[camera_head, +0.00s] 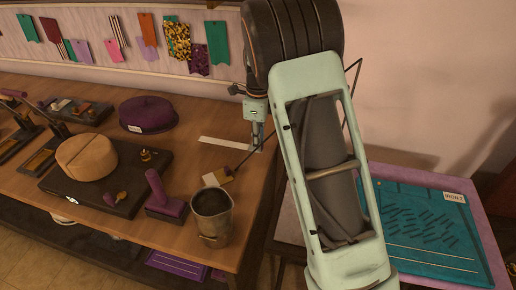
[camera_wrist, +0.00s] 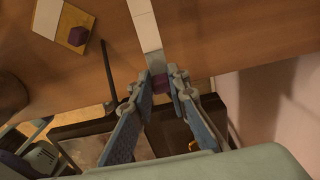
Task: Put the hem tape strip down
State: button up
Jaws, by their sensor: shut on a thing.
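The hem tape strip (camera_head: 226,144) is a narrow pale strip near the table's right edge. In the wrist view the strip (camera_wrist: 148,32) runs down from the top edge to my fingertips. My gripper (camera_head: 257,138) is at the strip's right end in the head view, pointing down. In the wrist view my gripper (camera_wrist: 172,76) is shut on the strip's near end, with the fingers close together. The strip looks flat along the wooden table (camera_head: 190,115); whether all of it touches the wood I cannot tell. The gripped end is partly hidden by the fingers.
A purple hat (camera_head: 148,113) sits left. A teal board (camera_head: 425,225) lies right, beyond a gap.

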jog(key=shift+w+f, duration=0.1)
jog(key=shift+f, duration=1.6)
jog(key=shift+f, duration=0.15)
jog(key=o, duration=0.8)
jog(key=shift+o, duration=0.2)
notch_tip(320, 180, up, 12)
jog(key=shift+r, duration=0.2)
